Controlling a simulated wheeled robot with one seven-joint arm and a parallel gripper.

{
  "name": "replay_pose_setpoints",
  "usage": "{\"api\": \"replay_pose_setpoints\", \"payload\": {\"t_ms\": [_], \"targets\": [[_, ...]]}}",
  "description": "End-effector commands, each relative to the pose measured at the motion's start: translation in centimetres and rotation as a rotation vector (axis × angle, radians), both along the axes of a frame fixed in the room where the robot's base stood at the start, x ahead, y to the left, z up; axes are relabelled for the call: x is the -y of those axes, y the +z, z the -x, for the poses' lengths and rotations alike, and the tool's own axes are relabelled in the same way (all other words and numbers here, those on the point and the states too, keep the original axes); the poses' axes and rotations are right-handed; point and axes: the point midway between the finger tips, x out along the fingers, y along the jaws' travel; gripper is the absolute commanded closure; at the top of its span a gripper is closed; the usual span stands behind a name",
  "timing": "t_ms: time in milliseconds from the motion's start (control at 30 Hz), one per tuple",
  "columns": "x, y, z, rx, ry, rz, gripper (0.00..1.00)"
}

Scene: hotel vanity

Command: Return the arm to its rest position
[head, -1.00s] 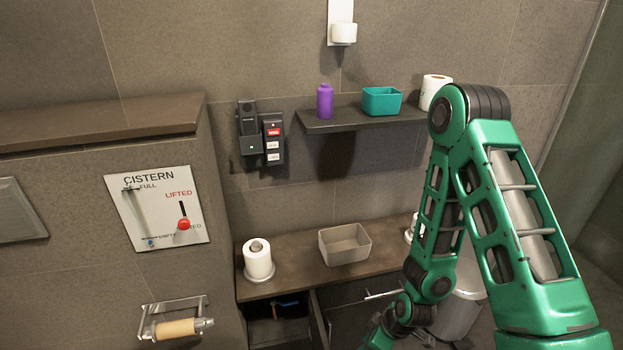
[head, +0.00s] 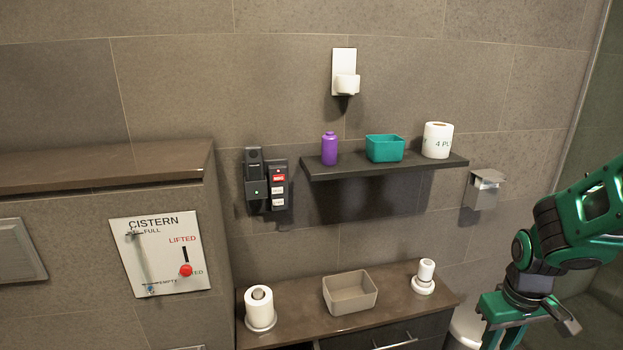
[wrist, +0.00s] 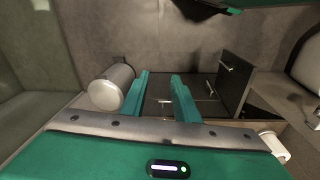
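My green arm (head: 575,225) stands at the right edge of the head view, folded and hanging over the floor to the right of the vanity. My gripper (wrist: 160,77) shows in the wrist view with its two green fingers apart and nothing between them. In the head view the gripper (head: 503,340) points down at the lower right, and its tips are cut off by the frame's bottom edge. It touches nothing that I can see.
The vanity counter (head: 300,308) holds a toilet roll (head: 259,308), a beige bin (head: 350,293) and a white roll stand (head: 424,277). Above, a dark shelf (head: 330,174) holds a purple bottle (head: 329,149), a teal box (head: 384,148) and a paper roll (head: 437,140). A pedal bin (wrist: 110,88) stands beside the vanity.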

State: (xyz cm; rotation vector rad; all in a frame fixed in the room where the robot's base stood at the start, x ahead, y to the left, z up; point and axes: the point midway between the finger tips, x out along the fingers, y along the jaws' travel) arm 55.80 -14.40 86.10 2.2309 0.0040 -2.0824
Motion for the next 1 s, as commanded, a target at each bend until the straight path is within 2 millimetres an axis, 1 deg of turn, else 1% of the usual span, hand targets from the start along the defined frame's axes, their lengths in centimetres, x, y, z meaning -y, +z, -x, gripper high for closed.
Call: {"api": "replay_pose_setpoints", "payload": {"t_ms": [33, 167, 200, 300, 400, 500, 600, 700, 1000], "targets": [[0.7, 1.5, 1.0, 0.004, -0.059, 0.0, 0.72], [2.1, 4.7, 4.2, -0.01, -0.21, -0.008, 0.72], [2.4, 5.6, 5.2, -0.014, -0.258, -0.013, 0.72], [2.9, 7.6, 7.9, -0.024, -0.373, -0.03, 0.72], [3.1, 9.3, 10.3, -0.035, -0.475, -0.049, 0.72], [3.1, 10.4, 12.2, -0.045, -0.551, -0.068, 0.72], [3.0, 11.0, 13.4, -0.052, -0.598, -0.081, 0.72], [2.9, 11.3, 14.0, -0.057, -0.62, -0.087, 0.72], [2.9, 11.3, 14.1, -0.059, -0.623, -0.088, 0.72]]}}
